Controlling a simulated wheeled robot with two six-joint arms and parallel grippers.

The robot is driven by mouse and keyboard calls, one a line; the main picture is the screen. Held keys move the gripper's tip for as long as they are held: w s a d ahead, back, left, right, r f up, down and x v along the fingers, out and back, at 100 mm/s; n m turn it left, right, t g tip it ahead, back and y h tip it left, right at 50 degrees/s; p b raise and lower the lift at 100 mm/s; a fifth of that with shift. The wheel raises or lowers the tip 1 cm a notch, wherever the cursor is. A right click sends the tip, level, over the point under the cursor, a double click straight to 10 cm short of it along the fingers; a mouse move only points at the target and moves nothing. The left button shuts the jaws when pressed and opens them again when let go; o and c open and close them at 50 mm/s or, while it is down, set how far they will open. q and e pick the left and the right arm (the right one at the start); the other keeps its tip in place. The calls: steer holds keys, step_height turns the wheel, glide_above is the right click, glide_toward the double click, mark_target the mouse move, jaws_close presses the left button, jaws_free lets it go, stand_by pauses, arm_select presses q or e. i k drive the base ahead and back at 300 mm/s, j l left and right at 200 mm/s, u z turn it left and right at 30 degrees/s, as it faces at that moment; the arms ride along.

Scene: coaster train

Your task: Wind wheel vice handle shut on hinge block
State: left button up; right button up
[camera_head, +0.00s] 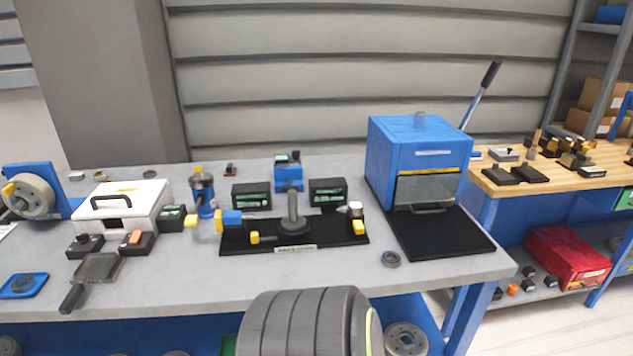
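A black fixture plate (325,239) with a label on its front edge lies on the grey bench in the middle. It carries an upright grey post on a round dark base (293,222). At its left end is a blue block with a yellow end (231,221), and a small yellow-tipped handle (254,238) sits near it. At its right end is a pale metal part with a yellow tip (357,221). I cannot tell which part is the vice handle or the hinge block, or whether the vice is open or shut. Neither of my grippers is in view.
A blue press-like box (420,145) with a long lever stands at the right over a black mat (437,237). A white case (120,205) and a blue-framed wheel (34,195) stand left. A small grey ring (391,258) lies near the front edge.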

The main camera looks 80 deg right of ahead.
mark_target(285, 188)
steer(key=z, duration=2.55)
